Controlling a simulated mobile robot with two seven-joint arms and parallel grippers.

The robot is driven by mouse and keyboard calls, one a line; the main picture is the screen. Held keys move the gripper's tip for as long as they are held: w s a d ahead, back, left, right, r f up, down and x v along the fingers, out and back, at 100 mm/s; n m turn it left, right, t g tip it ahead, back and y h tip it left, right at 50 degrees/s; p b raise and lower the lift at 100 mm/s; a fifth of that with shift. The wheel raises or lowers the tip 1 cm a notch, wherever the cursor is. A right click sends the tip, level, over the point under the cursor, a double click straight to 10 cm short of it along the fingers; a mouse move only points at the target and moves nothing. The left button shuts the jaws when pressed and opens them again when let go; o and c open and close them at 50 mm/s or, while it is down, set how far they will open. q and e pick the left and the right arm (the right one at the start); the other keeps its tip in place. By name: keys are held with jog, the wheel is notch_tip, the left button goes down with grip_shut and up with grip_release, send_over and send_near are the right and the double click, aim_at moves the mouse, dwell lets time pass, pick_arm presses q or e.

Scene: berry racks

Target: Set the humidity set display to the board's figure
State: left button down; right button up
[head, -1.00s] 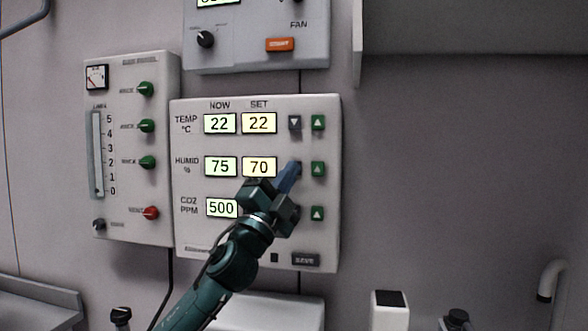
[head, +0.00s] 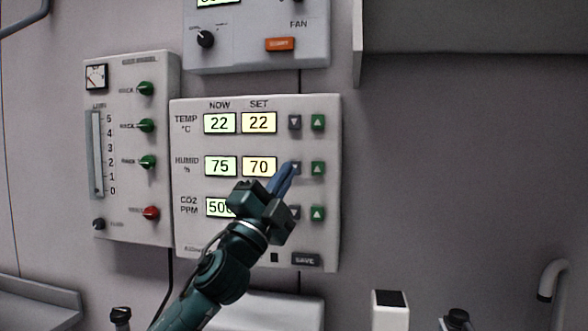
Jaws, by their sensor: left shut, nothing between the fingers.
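The climate panel (head: 325,240) hangs on the wall with NOW and SET columns. The humidity set display (head: 259,167) reads 70, and the humidity now display (head: 220,167) reads 75. My left gripper (head: 289,168) is shut and empty, its blue fingertips at the grey humidity down button (head: 296,167), partly covering it. I cannot tell whether they touch it. The green humidity up button (head: 318,168) is clear to the right. My gripper hides the CO2 set display and part of the CO2 now display (head: 216,206). The board with the figure and my right gripper are not in view.
The temperature set display (head: 259,123) reads 22, with its own down and up buttons above. CO2 buttons and a SAVE button (head: 306,260) lie below. A valve panel (head: 125,200) is at the left, a fan panel (head: 255,55) above. The wall to the right is bare.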

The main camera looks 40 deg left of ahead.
pick_arm(q)
jog(key=shift+s+d, duration=0.4)
jog(key=shift+s, duration=0.35)
jog(key=shift+s+d, duration=0.4)
jog(key=shift+s, duration=0.3)
